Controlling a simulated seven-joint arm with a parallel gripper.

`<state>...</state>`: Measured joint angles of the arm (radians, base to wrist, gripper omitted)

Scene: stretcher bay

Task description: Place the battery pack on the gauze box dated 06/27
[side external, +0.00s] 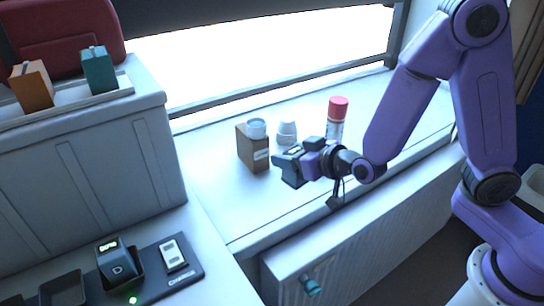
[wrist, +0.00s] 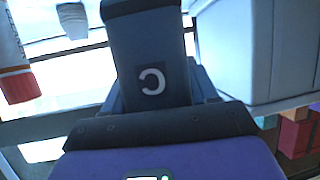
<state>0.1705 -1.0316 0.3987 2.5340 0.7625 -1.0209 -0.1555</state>
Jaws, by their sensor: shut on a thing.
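My gripper (side external: 308,163) is shut on a dark battery pack (side external: 291,170) and holds it near the brown box on the window sill. In the wrist view the battery pack (wrist: 150,45) fills the middle, with a letter C on its face. An orange-brown box (side external: 32,88) and a teal box (side external: 98,72) stand on the white cabinet top at the left. A brown box (side external: 252,154) with a white label stands on the sill, with a round white-and-blue container at its top. No date is legible on any box. The fingertips are partly hidden by the pack.
A charger (side external: 190,262) at lower left holds another pack (side external: 115,262), marked D, and has a green light. A red bag (side external: 65,35) lies behind the cabinet boxes.

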